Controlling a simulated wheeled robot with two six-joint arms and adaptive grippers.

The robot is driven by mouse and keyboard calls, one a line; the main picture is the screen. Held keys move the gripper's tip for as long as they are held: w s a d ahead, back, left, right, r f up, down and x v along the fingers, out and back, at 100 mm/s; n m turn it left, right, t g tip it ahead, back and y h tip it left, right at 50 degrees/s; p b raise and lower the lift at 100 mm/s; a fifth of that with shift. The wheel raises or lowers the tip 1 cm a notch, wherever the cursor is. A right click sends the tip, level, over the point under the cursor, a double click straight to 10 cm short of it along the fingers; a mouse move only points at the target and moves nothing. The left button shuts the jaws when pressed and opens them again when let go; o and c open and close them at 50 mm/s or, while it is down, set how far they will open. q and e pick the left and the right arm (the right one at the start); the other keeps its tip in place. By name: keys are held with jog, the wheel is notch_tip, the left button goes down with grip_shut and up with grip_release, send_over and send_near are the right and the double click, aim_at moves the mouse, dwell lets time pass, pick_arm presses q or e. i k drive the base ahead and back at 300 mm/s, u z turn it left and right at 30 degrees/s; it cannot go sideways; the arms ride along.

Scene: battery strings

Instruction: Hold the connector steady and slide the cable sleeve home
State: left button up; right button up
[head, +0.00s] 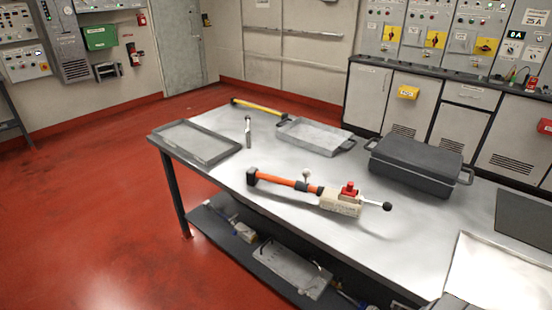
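An orange cable (290,182) lies on the steel table with a black end piece (252,176) at its left. A black sleeve-like collar (302,186) sits around the cable near its right part. The cable runs to a beige connector block (341,201) with a red part (349,189) on top. A metal rod with a black ball knob (387,206) sticks out to the right of the block. A small upright piece with a pale knob (306,174) stands by the collar. Whether the collar touches the block cannot be told. Neither gripper is in view.
The steel table (240,190) also carries an empty shallow tray (240,147), a handled tray (350,146), a dark lidded case (372,166), a small upright tool (248,132) and a yellow-handled tool (258,109).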

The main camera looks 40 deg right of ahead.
aim_at(300, 186)
jog(key=z, duration=0.35)
jog(key=i, duration=0.9)
jog(key=z, duration=1.05)
jog(key=i, duration=0.45)
jog(key=z, duration=0.45)
